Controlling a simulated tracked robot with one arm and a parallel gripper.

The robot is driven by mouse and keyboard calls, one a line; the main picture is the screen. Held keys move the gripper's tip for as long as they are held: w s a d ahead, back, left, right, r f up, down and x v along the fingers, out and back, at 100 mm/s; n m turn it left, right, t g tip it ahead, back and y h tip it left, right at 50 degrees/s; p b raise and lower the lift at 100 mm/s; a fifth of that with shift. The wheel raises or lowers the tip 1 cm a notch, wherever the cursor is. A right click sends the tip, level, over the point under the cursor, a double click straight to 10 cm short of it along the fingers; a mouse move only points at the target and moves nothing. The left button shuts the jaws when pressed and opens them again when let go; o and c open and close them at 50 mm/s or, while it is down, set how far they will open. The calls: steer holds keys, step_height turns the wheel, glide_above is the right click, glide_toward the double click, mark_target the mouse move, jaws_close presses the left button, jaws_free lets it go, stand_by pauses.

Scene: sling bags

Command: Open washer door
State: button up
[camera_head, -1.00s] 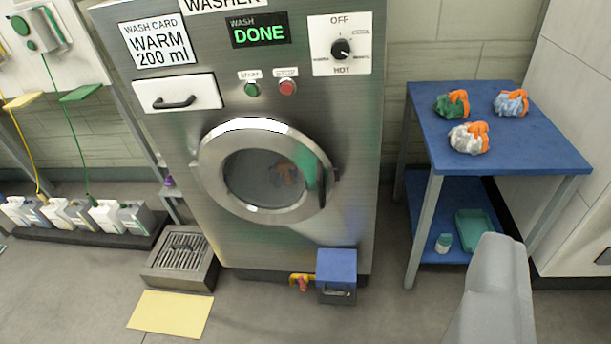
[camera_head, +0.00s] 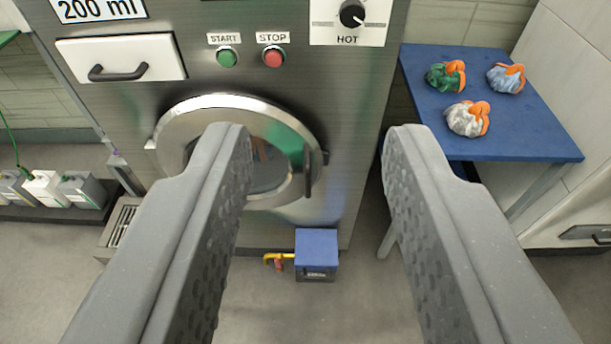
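The washer (camera_head: 360,110) is a steel front-loader standing ahead of me. Its round door (camera_head: 185,115) has a bright metal ring and dark glass, and it looks shut. A dark vertical handle (camera_head: 308,170) sits on the door's right side. The left finger covers the lower left of the door. The handle shows between the fingers, beyond their tips, and nothing is seen touching it.
A blue table (camera_head: 540,140) at right holds green, blue and white bundles with orange straps. A blue box (camera_head: 317,250) with a yellow and red fitting sits low before the washer. A drawer (camera_head: 120,58), START button (camera_head: 227,57) and STOP button (camera_head: 272,58) are above the door.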

mark_target(307, 182)
steer(key=w+a+f+m+t+p, duration=0.1)
steer(key=w+a+f, duration=0.2)
steer(key=w+f, duration=0.9)
steer(key=w+a+f+p, duration=0.1)
steer(key=w+a+f, duration=0.2)
steer(key=w+f, duration=0.85)
step_height(307, 182, down, 27)
steer(key=w+d+m+t+h+p, duration=0.1)
steer(key=w+d+h+p, duration=0.1)
steer(key=h, duration=0.1)
steer(key=w+d+b, duration=0.1)
steer(key=w, duration=0.3)
steer(key=w+d+b, duration=0.1)
steer(key=w, duration=0.3)
steer(key=w+d+b, duration=0.1)
steer(key=w, duration=0.4)
steer(key=shift+w+d, duration=0.1)
